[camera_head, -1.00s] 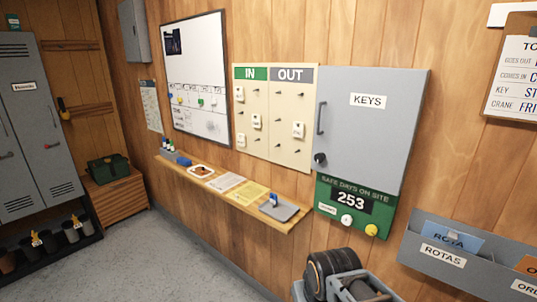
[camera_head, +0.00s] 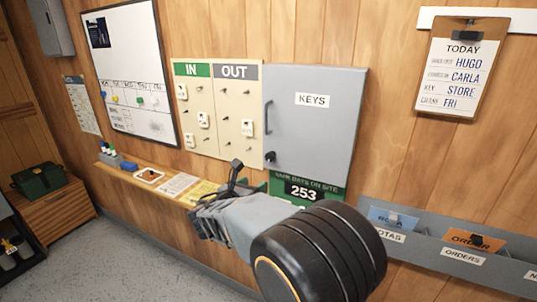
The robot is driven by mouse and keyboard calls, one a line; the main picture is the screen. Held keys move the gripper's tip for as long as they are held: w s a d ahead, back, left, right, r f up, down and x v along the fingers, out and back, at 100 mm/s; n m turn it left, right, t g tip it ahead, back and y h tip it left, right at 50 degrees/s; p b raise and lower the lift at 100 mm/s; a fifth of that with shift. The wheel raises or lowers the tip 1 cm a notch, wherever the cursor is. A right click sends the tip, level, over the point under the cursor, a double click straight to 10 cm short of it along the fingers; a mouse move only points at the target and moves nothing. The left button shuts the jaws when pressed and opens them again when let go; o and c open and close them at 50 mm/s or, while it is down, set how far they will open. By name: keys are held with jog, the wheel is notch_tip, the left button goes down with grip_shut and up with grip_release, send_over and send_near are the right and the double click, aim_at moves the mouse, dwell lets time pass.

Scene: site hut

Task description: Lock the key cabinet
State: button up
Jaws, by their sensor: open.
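The key cabinet (camera_head: 318,135) is a grey wall box with a white KEYS label (camera_head: 312,100). Its door looks shut. A dark vertical handle (camera_head: 267,117) is near the door's left edge. Below it is a small black round knob (camera_head: 270,157) at the lower left corner; which way it is turned is too small to tell. My gripper (camera_head: 230,183) is open with nothing seen in it. In the picture it shows below and left of the knob, in front of the shelf and apart from the cabinet. My arm hides part of the sign under the cabinet.
A green safe-days sign (camera_head: 308,190) is right under the cabinet. The IN/OUT board (camera_head: 217,110) with hanging tags is close on its left. A narrow shelf (camera_head: 150,185) with papers sticks out below. A grey rack (camera_head: 450,246) and a clipboard (camera_head: 463,68) are at right.

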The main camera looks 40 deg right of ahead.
aim_at(269, 158)
jog(key=w+d+n+p, duration=0.1)
jog(key=w+d, duration=0.2)
jog(key=d, duration=0.1)
jog(key=w+d+r+t+p, duration=0.1)
jog(key=w+d, duration=0.1)
jog(key=d, duration=0.2)
jog(key=w+d+n+p, duration=0.1)
jog(key=w+d, duration=0.2)
jog(key=shift+w+d+r+n+t+h, duration=0.3)
jog(key=shift+w+d, duration=0.05)
jog(key=shift+d, duration=0.05)
jog(key=c, duration=0.9)
